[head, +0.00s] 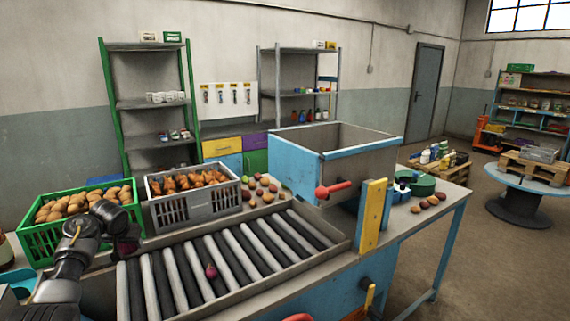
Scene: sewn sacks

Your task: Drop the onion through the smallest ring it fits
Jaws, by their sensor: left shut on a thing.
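My left gripper (126,240) is at the left, above the left end of the roller conveyor and in front of the crates. It is shut on a dark red thing (127,248) that looks like an onion, mostly hidden by the fingers. A small red onion (211,271) lies on the rollers (240,251), to the right of the gripper. No ring can be made out for certain; a green round thing (423,185) lies on the bench at the right. My right gripper is not in view.
A green crate (40,246) of potatoes and a grey crate (197,206) of orange-brown produce stand behind the rollers. Loose produce (262,185) lies beside them. A large blue-rimmed hopper (330,157) with a red handle (333,189) and yellow post (374,214) stands at the right.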

